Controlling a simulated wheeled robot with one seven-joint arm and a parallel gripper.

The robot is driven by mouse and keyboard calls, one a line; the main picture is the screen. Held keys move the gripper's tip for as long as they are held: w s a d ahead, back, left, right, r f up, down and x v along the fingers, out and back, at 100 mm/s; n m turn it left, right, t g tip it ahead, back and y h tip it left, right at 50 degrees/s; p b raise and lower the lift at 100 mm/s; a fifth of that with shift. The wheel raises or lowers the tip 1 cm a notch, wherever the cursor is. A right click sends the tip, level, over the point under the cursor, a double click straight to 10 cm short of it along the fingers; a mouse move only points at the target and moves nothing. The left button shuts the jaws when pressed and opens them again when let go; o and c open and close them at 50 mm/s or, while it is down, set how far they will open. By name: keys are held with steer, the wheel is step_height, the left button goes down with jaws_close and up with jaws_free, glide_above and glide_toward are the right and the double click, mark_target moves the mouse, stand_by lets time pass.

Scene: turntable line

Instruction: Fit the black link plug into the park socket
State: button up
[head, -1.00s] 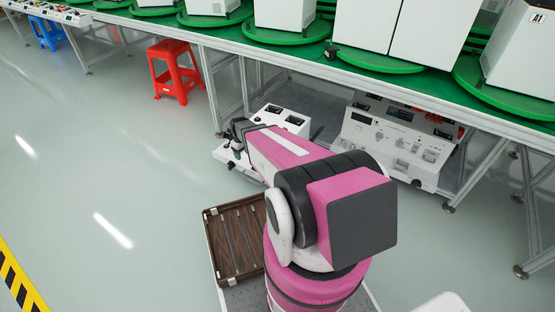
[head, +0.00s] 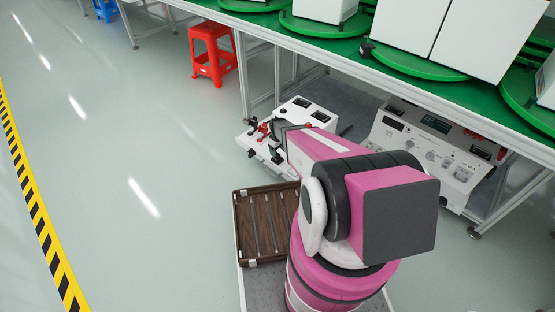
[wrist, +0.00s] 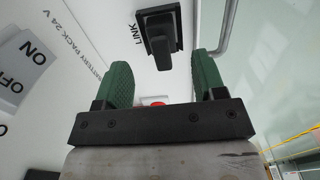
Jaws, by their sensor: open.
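The black link plug (wrist: 163,45) shows at the top of the wrist view, standing on a white panel beside the printed word LINK. My gripper (wrist: 164,72) is open, with its two green fingers apart. The plug lies ahead of the fingertips, roughly in line with the gap between them. Nothing is held. In the head view my arm reaches to the white battery unit (head: 315,112) on the floor by the table; the fingers and plug are too small to tell there. I cannot pick out the park socket.
An ON/OFF switch (wrist: 22,75) sits left of my gripper on the same panel. A larger white instrument panel (head: 425,150) stands to the right under the green-topped table. A brown slatted tray (head: 262,222) lies beside my arm. Open floor is at left, with a red stool (head: 210,52).

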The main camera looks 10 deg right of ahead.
step_height(320, 180, down, 5)
steer(key=shift+a+r, duration=0.1)
steer(key=c, duration=1.1)
